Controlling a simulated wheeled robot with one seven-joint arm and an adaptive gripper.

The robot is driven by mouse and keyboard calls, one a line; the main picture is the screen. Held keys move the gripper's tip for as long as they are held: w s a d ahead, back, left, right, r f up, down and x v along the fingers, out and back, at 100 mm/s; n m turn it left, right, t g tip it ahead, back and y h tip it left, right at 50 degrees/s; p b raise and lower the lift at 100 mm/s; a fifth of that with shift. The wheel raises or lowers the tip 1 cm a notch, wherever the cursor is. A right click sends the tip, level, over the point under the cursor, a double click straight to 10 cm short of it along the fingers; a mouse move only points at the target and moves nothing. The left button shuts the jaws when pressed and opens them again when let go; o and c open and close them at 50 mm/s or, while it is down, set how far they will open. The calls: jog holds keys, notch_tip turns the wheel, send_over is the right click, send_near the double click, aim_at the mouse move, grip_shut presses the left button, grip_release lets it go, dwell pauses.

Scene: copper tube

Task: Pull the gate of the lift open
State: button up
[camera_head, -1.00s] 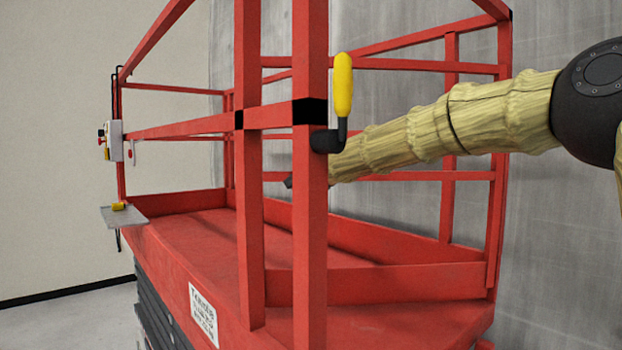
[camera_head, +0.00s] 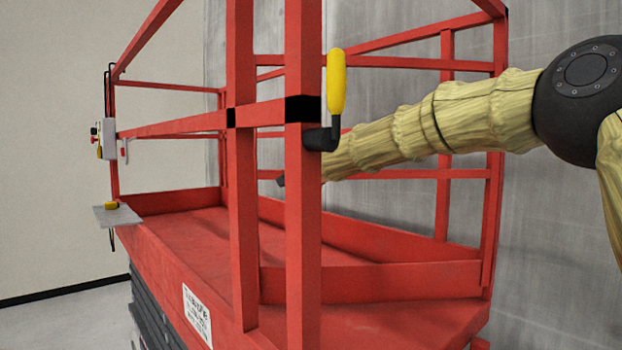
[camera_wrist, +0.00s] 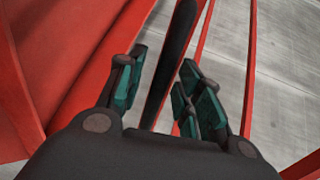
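The red lift (camera_head: 215,240) stands in front of me with its tall railing. Two red uprights stand close together in the foreground; the nearer post (camera_head: 303,220) has a black band and a yellow handle (camera_head: 337,80) on a black bracket. I cannot tell exactly where the gate ends and the fixed railing begins. My arm reaches in from the right, behind the nearer post, and a small dark part shows left of it. In the wrist view my gripper (camera_wrist: 161,88) has its fingers apart, with a dark bar (camera_wrist: 176,50) between them; contact cannot be told.
A grey wall (camera_head: 560,230) stands close behind the lift. A control box (camera_head: 109,140) and a small shelf (camera_head: 117,216) are at the far left end. Bare floor (camera_head: 65,318) shows at the lower left. Railing bars surround my arm's end.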

jog(key=v, duration=1.1)
jog(key=shift+s+d, duration=0.15)
jog(key=shift+s, duration=0.25)
